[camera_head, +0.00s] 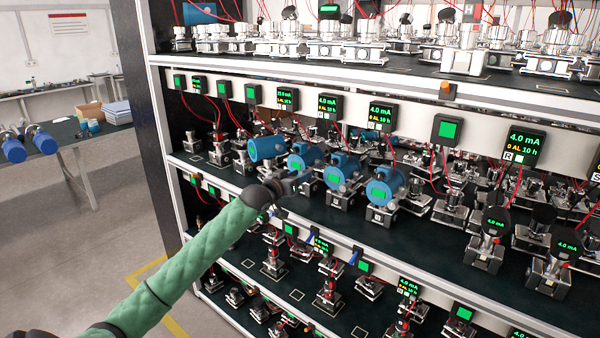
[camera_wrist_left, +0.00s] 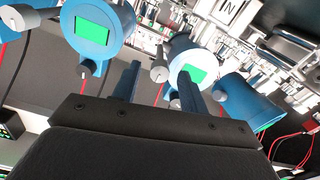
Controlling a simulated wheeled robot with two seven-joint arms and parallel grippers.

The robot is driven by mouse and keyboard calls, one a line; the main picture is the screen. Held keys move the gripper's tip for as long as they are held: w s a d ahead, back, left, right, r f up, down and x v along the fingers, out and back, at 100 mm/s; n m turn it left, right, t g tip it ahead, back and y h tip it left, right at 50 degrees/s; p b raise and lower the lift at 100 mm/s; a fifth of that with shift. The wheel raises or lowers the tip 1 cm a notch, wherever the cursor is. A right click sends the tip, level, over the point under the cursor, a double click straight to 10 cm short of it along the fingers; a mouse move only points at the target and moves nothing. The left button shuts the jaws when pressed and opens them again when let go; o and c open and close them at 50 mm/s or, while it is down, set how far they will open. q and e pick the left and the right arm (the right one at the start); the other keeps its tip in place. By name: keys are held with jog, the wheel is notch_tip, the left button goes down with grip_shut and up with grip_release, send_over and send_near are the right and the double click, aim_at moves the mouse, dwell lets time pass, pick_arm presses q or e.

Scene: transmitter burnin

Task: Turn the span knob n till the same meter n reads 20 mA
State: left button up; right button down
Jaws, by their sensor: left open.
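Blue transmitters with green faces stand in a row on the middle shelf; three in the head view are one at left (camera_head: 297,163), one in the middle (camera_head: 334,179) and one at right (camera_head: 378,195). My left gripper (camera_head: 290,184) is open, in front of the left ones. In the left wrist view its two fingers (camera_wrist_left: 158,86) point toward a blue transmitter (camera_wrist_left: 177,53), with nothing seen between them. A grey knob-like part (camera_wrist_left: 159,70) shows between the fingers, beyond them. Which knob is the span knob I cannot tell. Black meters on the shelf edge include one reading 4.0 mA (camera_head: 328,105) and another reading 4.0 mA (camera_head: 382,115).
Red wires hang from the shelf edge around the transmitters. Another blue transmitter (camera_wrist_left: 95,25) stands close by in the left wrist view. A side table (camera_head: 65,135) is at left, with open floor before the rack.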

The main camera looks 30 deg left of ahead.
pick_arm(q)
jog(key=shift+w, duration=0.45)
pick_arm(e)
jog(key=shift+s+d+f, duration=0.15)
jog(key=shift+s+f, duration=0.05)
jog(key=shift+f, duration=0.2)
pick_arm(q)
grip_shut()
pick_arm(e)
jog(key=shift+s+d, duration=0.1)
jog(key=shift+d, duration=0.05)
pick_arm(q)
jog(key=shift+n, duration=0.3)
